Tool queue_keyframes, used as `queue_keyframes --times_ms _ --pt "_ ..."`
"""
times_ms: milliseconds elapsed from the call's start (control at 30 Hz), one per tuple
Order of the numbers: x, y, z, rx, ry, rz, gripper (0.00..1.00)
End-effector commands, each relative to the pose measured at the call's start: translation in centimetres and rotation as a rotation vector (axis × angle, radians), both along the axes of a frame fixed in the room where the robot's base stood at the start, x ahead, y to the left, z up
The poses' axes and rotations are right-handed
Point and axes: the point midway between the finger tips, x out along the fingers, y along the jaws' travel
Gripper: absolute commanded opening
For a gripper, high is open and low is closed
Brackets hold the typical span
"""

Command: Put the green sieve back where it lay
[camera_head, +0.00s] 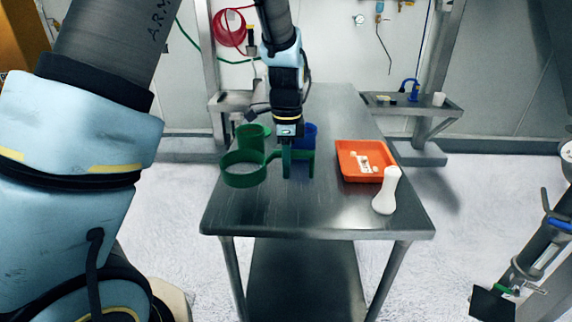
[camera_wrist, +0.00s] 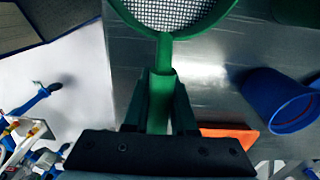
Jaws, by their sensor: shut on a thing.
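The green sieve (camera_head: 244,168) has a round ring and a straight handle, and it is at the left side of the steel table (camera_head: 270,215). My gripper (camera_head: 288,158) is shut on its handle, to the right of the ring. In the wrist view, the sieve's handle (camera_wrist: 160,95) runs between the two fingers of my gripper (camera_wrist: 161,88). The ring with grey mesh is partly cut off at the top of that view. The sieve looks about level; I cannot tell whether it touches the table.
A green cup (camera_head: 250,134) and a blue cup (camera_head: 306,136) stand behind the sieve. An orange tray (camera_head: 347,174) with several white pieces lies to the right, with a white rounded object (camera_head: 387,192) at its front corner. The table's front part is clear.

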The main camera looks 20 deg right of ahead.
Motion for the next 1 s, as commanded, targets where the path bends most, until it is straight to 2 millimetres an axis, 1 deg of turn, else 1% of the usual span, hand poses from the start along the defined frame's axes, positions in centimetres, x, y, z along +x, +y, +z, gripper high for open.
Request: queue_keyframes --times_ms 167,267,467,733,833,1000 --pt "0.0 0.0 -0.4 0.0 0.0 0.0 0.0" --pt "0.0 0.0 -0.9 0.0 0.0 0.0 0.0" --pt "-0.1 0.0 -2.8 0.0 0.001 0.001 0.0" --pt "0.0 0.0 -5.8 0.0 0.0 0.001 0.0" --pt "0.0 0.0 -6.5 0.0 0.0 -0.001 0.0" --pt "0.0 0.0 -6.8 0.0 0.0 0.001 0.0"
